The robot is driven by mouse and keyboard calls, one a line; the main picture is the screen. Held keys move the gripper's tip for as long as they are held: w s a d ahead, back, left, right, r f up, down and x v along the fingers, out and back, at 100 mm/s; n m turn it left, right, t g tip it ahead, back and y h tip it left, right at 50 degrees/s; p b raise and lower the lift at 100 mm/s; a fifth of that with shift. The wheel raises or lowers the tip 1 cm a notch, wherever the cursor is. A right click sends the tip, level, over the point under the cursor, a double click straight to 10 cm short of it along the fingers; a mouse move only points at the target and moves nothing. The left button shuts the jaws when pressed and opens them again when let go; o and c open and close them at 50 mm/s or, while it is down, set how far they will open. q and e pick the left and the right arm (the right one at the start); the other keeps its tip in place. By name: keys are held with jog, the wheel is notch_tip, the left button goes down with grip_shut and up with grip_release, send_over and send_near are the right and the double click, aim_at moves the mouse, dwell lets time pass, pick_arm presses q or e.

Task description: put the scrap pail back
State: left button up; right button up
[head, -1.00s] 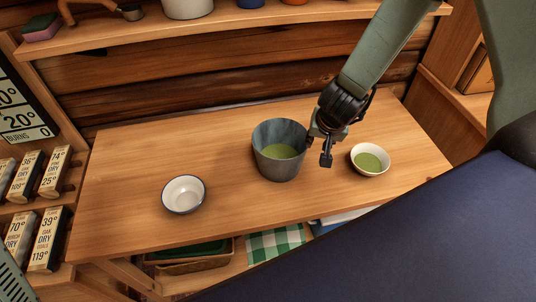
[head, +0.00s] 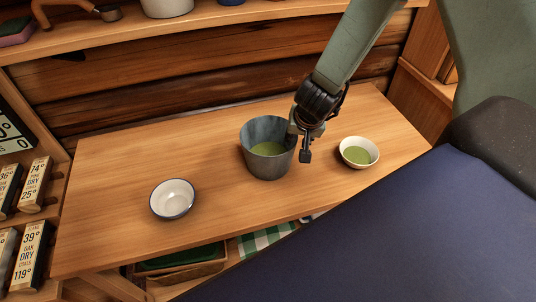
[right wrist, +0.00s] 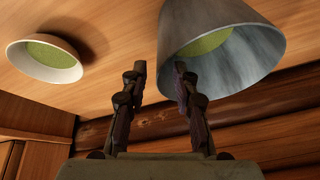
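The scrap pail (head: 268,165), a grey metal bucket with green contents, stands upright on the wooden counter (head: 110,215). It also shows in the right wrist view (right wrist: 240,60). My right gripper (head: 300,148) is at the pail's right rim, pointing down. In the right wrist view its two fingers (right wrist: 160,72) are apart, one overlapping the pail's opening and one outside the rim. A gap shows between them; no firm grip on the wall is visible. My left gripper is not in view.
A white bowl with green contents (head: 358,153) stands close to the right of my right gripper. An empty white bowl (head: 172,199) stands at left. A shelf (head: 205,18) runs above the back, and label blocks (head: 33,185) line the left side. The counter between is clear.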

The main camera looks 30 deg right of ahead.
aim_at(293, 142)
jog(key=b+x, duration=0.1)
jog(key=x, duration=0.2)
jog(key=b+x, duration=0.1)
jog(key=x, duration=0.2)
jog(key=shift+w+d+r, duration=0.15)
jog(key=shift+w, duration=0.3)
jog(key=shift+w+f, duration=0.15)
jog(key=shift+f, duration=0.2)
jog(key=shift+r, duration=0.1)
jog(key=shift+d, duration=0.1)
jog(key=shift+c, duration=0.5)
grip_shut()
